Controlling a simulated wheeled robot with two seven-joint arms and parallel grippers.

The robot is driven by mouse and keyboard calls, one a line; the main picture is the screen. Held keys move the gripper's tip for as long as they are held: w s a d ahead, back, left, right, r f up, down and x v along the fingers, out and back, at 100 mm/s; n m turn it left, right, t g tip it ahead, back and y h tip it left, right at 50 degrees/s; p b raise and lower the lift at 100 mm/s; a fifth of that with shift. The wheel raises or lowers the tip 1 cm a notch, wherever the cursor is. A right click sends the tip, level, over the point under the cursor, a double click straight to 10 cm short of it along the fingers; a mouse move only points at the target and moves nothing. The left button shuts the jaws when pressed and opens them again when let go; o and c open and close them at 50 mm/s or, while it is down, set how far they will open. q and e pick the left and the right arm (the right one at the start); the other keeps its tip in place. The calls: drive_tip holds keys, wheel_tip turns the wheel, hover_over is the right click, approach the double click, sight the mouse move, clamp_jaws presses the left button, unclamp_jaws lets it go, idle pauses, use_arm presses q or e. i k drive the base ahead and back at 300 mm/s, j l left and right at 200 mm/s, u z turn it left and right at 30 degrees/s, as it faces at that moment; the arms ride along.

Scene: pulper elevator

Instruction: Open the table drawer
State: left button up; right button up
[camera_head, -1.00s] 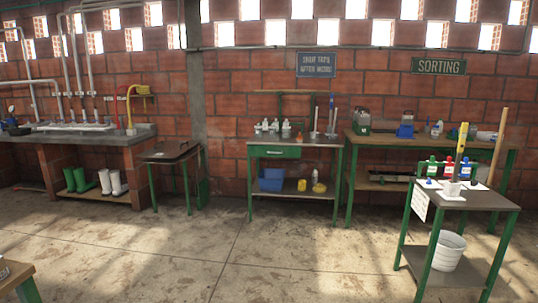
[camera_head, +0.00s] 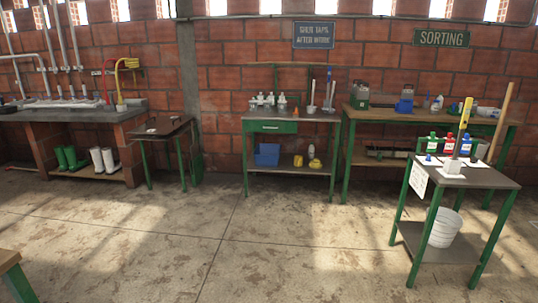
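The green table drawer (camera_head: 273,127) sits under the left part of the top of a green-framed table (camera_head: 312,116) against the brick wall. The drawer front looks flush with the table, so it appears closed, with a small handle in its middle. The table stands several steps ahead of me across the floor. Neither of my grippers is in view.
Open concrete floor (camera_head: 240,235) lies between me and the table. A small green-legged table (camera_head: 430,235) with bottles and a white bucket (camera_head: 444,228) stands at the right. A wooden-topped corner (camera_head: 8,262) shows at the lower left. A sink counter (camera_head: 75,113) is at the left.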

sight(256, 126)
drive_tip(key=i, duration=3)
